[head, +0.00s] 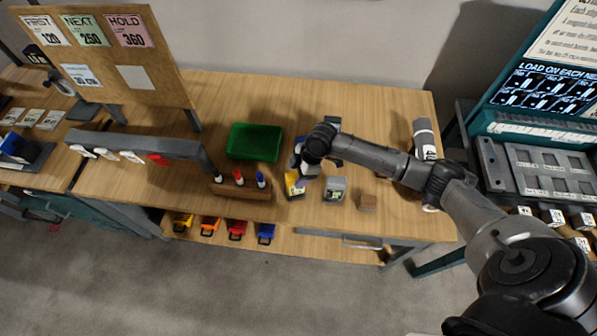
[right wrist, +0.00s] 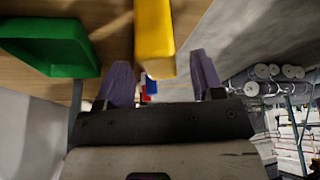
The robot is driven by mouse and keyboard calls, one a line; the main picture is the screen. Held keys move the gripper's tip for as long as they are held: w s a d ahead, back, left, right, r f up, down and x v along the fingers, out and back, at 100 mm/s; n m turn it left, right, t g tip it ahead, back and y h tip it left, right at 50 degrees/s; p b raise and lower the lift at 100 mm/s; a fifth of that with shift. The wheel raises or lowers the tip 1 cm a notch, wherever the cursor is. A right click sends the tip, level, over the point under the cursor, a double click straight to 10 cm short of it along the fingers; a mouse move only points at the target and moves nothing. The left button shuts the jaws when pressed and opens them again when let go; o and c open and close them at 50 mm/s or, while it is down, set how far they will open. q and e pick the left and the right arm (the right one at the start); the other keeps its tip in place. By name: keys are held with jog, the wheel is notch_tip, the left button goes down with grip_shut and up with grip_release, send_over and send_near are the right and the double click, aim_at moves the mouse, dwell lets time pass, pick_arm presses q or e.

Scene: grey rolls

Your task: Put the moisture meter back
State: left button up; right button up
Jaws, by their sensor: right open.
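A yellow block-like thing (head: 294,186), which may be the moisture meter, is at the front part of the wooden bench, partly hidden by my right gripper (head: 301,168). In the right wrist view the yellow thing (right wrist: 154,38) lies ahead of and between the two purple fingers of the right gripper (right wrist: 162,80). The fingers are apart, with visible gaps to the yellow thing. I cannot tell its face or any markings. My left gripper is not in view.
A green tray (head: 254,142) lies behind left of the gripper. A wooden rack (head: 238,190) holds several markers to its left. A grey roll (head: 424,135) is at the bench's right end.

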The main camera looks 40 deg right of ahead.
jog(key=v, duration=1.2)
jog(key=s+a+f+m, duration=0.3)
jog(key=s+a+f, duration=0.6)
jog(key=s+a, duration=0.55)
jog(key=s+r+m+t+h, duration=0.1)
jog(key=s+m+h, duration=0.2)
jog(key=s+m, duration=0.4)
jog(key=s, duration=0.4)
jog(key=shift+d+h, duration=0.2)
jog(key=shift+h, duration=0.2)
